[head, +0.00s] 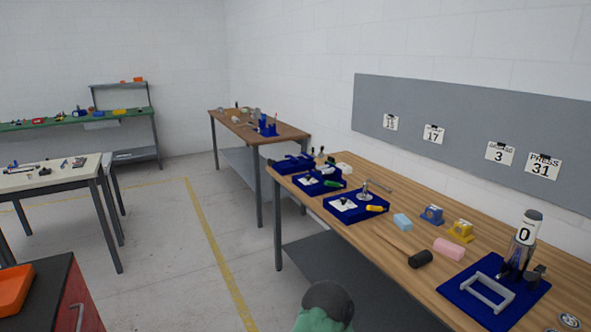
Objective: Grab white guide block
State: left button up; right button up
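No block is clearly marked as the white guide block. A small whitish block (343,168) lies at the far end of the long wooden bench, behind the blue trays. A pale grey-white bracket-shaped frame (487,294) lies on a blue base plate (462,281) near the bench's front right. I cannot tell from this view which of them is the guide block. Neither of my grippers is in view.
The wooden bench (471,217) holds blue trays (343,216), a light blue block (402,221), a pink block (448,249), a black-headed mallet (420,259) and an upright device marked 0 (526,231). Open floor (190,262) lies left of it.

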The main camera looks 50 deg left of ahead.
aim_at(346, 169)
jog(key=u, duration=1.4)
jog(key=i+j+u, duration=0.15)
jog(key=u, duration=0.25)
jog(key=i+j+u, duration=0.1)
jog(key=u, duration=0.25)
jog(key=i+u, duration=0.2)
jog(key=u, duration=0.2)
jog(key=i, duration=3.95)
jog(key=i+z, duration=0.25)
jog(key=z, duration=0.25)
jog(key=i+j+z, duration=0.15)
jog(key=z, duration=0.3)
jog(key=i+j+z, duration=0.2)
jog(key=z, duration=0.3)
jog(key=i, duration=0.05)
